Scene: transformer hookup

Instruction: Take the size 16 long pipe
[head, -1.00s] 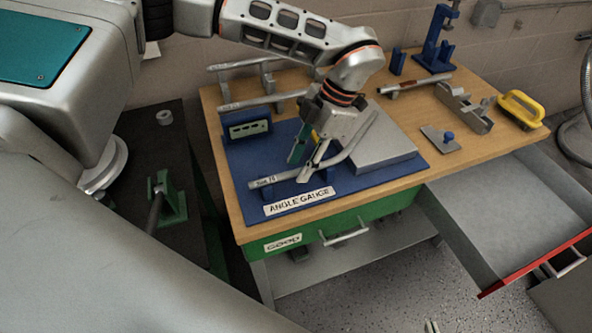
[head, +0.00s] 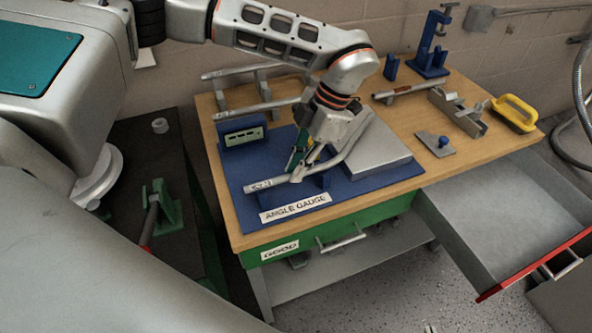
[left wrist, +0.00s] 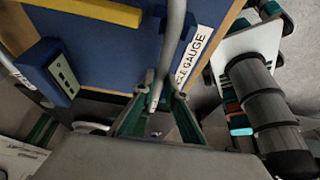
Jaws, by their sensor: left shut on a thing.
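A bent grey pipe (head: 262,185) with a small label near its left end lies over the blue angle gauge (head: 237,186); the label is too small to read surely. My left gripper (head: 297,174) reaches down from above and is shut on this pipe near its left part. In the left wrist view the pipe (left wrist: 171,50) runs down between the two green-sided fingers (left wrist: 158,92). Two straight grey pipes, an upper one (head: 232,71) and a lower one (head: 255,108), rest on a rack at the table's back left. My right gripper does not show.
A blue block with a display (head: 243,136) and a grey sloped plate (head: 378,150) sit on the gauge. A blue clamp stand (head: 430,60), a plane-like tool (head: 458,112) and a yellow-handled tool (head: 514,112) stand at right. An open drawer (head: 500,215) juts out at front right.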

